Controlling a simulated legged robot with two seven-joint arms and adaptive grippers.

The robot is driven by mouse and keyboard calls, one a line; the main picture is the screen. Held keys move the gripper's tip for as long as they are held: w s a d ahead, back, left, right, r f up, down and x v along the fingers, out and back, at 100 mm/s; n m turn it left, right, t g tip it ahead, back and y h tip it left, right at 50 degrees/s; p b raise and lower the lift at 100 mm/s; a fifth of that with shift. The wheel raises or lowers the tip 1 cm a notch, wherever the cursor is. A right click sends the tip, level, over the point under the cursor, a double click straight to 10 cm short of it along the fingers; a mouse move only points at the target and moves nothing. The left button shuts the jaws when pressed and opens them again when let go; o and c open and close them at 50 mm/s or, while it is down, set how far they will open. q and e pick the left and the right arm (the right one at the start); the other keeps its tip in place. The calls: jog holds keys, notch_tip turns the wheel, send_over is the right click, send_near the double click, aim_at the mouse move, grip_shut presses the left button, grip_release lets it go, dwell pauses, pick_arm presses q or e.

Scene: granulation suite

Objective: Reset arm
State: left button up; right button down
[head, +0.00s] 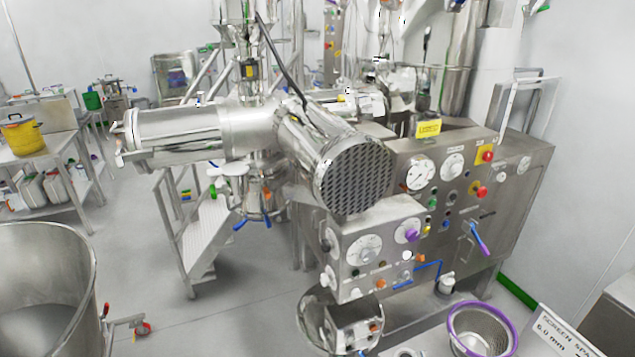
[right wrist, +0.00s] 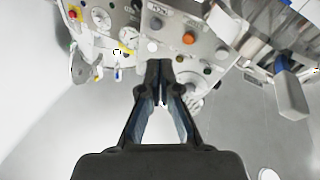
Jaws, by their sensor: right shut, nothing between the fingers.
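My right gripper (right wrist: 160,85) shows in the right wrist view. Its two dark fingers meet at the tips, with nothing held between them. Beyond the fingertips is a grey control panel (right wrist: 208,42) with several coloured buttons and knobs. Whether the fingers touch the panel is hard to tell, but no contact shows. I cannot make out either gripper clearly in the head view. My left gripper is not in view.
A steel machine with a control panel (head: 375,245) and a perforated round screen (head: 352,175) stands in the centre. A large steel vessel (head: 45,285) is at the left front. A purple-rimmed sieve (head: 482,328) is at the lower right. Open floor (head: 225,300) lies between.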

jog(key=s+a+f+g, duration=0.4)
jog(key=s+f+g, duration=0.45)
jog(key=f, duration=0.25)
jog(key=s+a+f+m+g+h, duration=0.15)
jog(key=s+g, duration=0.25)
jog(key=s, duration=0.5)
jog(key=s+a+f+g, duration=0.1)
jog(key=s+f+g, duration=0.3)
jog(key=s, duration=0.5)
notch_tip(320, 180, down, 26)
jog(key=s+f+g, duration=0.1)
jog(key=s+g, duration=0.1)
jog(key=s+d+f, duration=0.1)
jog(key=s+f, duration=0.6)
jog(key=s, duration=0.1)
jog(key=s+d+f+g, duration=0.1)
jog(key=s+d+f, duration=0.1)
jog(key=s+f, duration=0.5)
jog(key=shift+s+d+f, duration=0.25)
jog(key=shift+s+f, duration=0.15)
jog(key=shift+s, duration=0.7)
